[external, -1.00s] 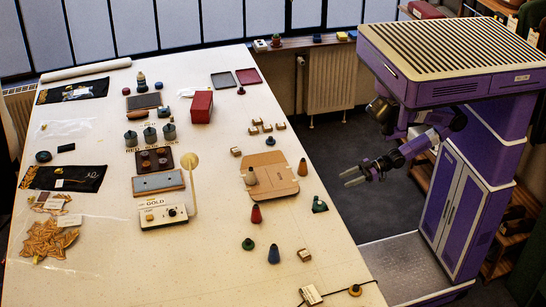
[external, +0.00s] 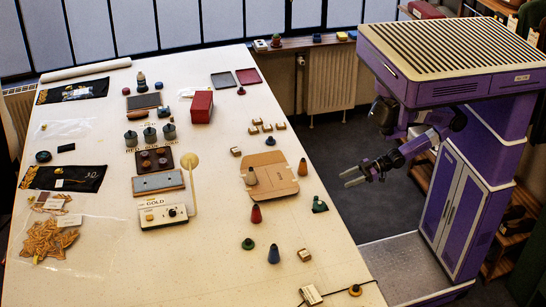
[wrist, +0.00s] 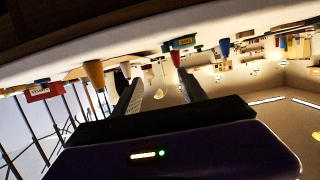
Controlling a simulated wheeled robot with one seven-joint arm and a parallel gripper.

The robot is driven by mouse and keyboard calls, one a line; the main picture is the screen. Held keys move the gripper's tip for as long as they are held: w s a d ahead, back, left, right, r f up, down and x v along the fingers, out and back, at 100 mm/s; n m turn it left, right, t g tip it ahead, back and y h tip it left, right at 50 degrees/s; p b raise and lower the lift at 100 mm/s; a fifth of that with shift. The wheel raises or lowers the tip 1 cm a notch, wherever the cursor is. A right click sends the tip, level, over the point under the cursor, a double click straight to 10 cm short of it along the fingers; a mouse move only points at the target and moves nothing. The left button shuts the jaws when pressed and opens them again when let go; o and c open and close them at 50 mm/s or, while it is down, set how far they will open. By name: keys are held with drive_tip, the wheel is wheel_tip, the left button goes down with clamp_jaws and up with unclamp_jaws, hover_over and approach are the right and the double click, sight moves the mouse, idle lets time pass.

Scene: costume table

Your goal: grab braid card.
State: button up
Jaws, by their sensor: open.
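I cannot tell for sure which item is the braid card. Small pale cards (external: 68,221) lie at the left edge by a clear bag of golden-brown braid-like pieces (external: 45,240). A black cloth (external: 85,178) with a small pale tag lies just behind them. My gripper (external: 347,180) is open and empty, off the table's right side and far from these cards. In the wrist view, my gripper's two fingers (wrist: 160,80) are spread with nothing between them, and the table appears tilted, nearly upside down.
A cardboard piece (external: 284,187) with a cone on it lies near the table's right edge. Cones, a red box (external: 202,106) and a control box marked GOLD (external: 160,216) stand between my gripper and the left side. Bare table shows at the front middle.

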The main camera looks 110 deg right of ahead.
drive_tip(key=o, duration=0.5)
